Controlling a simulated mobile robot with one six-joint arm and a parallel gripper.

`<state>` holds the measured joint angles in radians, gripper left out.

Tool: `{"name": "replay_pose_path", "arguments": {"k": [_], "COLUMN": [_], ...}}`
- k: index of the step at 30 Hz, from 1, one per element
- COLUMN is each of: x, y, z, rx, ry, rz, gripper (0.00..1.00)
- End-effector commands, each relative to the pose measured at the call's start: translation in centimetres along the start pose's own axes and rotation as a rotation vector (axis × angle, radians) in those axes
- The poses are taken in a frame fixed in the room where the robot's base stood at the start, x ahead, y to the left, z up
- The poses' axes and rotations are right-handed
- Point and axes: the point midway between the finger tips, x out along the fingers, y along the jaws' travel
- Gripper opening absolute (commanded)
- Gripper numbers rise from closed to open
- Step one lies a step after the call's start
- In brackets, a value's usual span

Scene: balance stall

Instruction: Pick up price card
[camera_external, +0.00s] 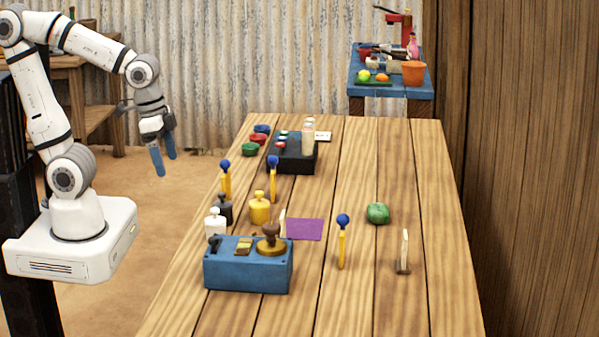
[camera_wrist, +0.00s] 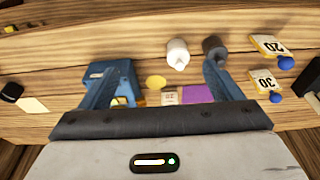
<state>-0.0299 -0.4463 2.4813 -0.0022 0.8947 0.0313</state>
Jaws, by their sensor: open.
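Several yellow cards with blue ball tops are in view. In the external view, two (camera_external: 226,183) (camera_external: 273,183) stand at the table's left middle and one (camera_external: 342,247) stands right of the blue box. In the wrist view, one yellow card reads 20 (camera_wrist: 268,44) and one reads 30 (camera_wrist: 264,80). A pale card (camera_external: 405,247) stands in a wooden base at the right. A small pale card (camera_wrist: 170,98) lies beside the purple mat (camera_wrist: 200,94). I cannot tell which is the price card. My gripper (camera_external: 166,161) is open and empty, left of the table; its fingers (camera_wrist: 160,88) show in the wrist view.
A blue box (camera_external: 248,277) with a brass pan, white (camera_external: 215,225), dark and yellow (camera_external: 259,210) weights, a green lump (camera_external: 378,213) and a black box (camera_external: 291,158) with bowls are on the wooden table (camera_external: 400,150). The table's right side is mostly clear.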

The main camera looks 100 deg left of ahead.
Motion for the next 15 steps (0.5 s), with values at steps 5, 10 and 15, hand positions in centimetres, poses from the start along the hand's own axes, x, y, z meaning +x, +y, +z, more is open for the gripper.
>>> {"name": "replay_pose_path", "arguments": {"k": [5, 10, 15], "x": [1.0, 3.2, 6.1], "y": [-4.5, -11.3, -18.6], "z": [-3.6, -6.7, -7.6], "rx": [0.005, 0.023, 0.042], "ry": [-0.058, -0.121, -0.175], "rz": [-0.022, -0.027, -0.013], "gripper": [0.85, 0.85, 0.85]}}
